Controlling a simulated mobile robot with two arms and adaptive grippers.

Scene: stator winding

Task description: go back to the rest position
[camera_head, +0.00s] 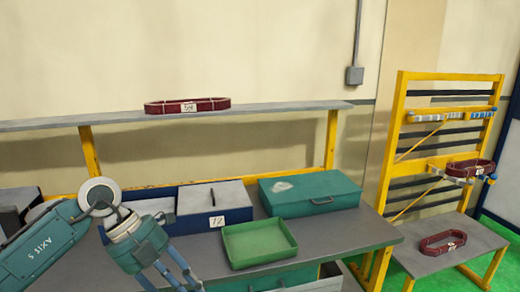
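My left arm comes in from the lower left, over the workbench (345,232). My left gripper (168,276) points down at the bottom edge of the view. Its finger links show, but the fingertips are cut off, so its opening cannot be judged. My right gripper is not in view. A dark red coil (160,106) with a white label lies on the upper shelf. A second red coil (470,168) sits on an arm of the yellow rack (398,120). A third red coil (440,243) lies on the low grey table at the right.
A green tray (258,246) lies on the bench right of my gripper. Behind it are a closed teal case (310,192) and a blue-sided box with a grey lid (213,198). The grey shelf (265,108) spans above. Bare bench lies right of the tray.

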